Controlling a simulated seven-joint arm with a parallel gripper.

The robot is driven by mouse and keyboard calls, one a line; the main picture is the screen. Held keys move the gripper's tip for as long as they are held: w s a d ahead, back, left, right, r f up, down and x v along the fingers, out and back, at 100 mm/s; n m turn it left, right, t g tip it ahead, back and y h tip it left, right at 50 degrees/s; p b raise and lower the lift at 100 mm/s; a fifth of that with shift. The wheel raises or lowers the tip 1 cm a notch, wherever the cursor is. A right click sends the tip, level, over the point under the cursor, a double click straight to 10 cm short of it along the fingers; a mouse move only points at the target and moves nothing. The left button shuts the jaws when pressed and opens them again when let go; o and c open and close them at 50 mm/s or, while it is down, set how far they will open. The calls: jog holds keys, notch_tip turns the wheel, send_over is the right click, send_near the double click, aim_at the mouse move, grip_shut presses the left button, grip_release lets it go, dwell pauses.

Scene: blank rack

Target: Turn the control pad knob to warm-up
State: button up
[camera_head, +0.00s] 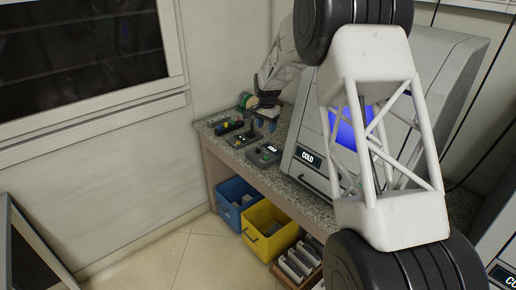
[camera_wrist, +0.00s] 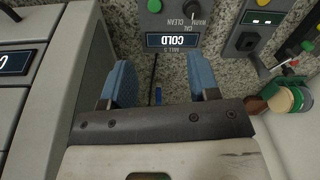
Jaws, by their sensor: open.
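The control pad (camera_wrist: 178,22) is a grey box on the speckled counter, at the top of the wrist view and upside down there. It has a dark knob (camera_wrist: 192,9), cut off by the top edge, with the words WARM, CLEAN and CAL near it. A green button (camera_wrist: 154,5) and a display reading COLD (camera_wrist: 172,40) are on it too. A grey pad with a small display also shows in the head view (camera_head: 263,156). My gripper (camera_wrist: 161,75) is open and empty, its blue fingers short of the knob in the wrist view. It hangs over the counter in the head view (camera_head: 267,117).
A large grey machine (camera_head: 308,176) stands beside the counter pads. Blue (camera_head: 236,203) and yellow (camera_head: 268,232) bins sit below the counter (camera_head: 222,147).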

send_over(258, 148)
jog(key=shift+m, duration=0.4)
notch_tip(258, 148, down, 6)
jog(key=shift+f, duration=0.2)
jog(key=shift+f, duration=3.9)
jog(key=shift+s, duration=0.1)
jog(key=c, duration=0.9)
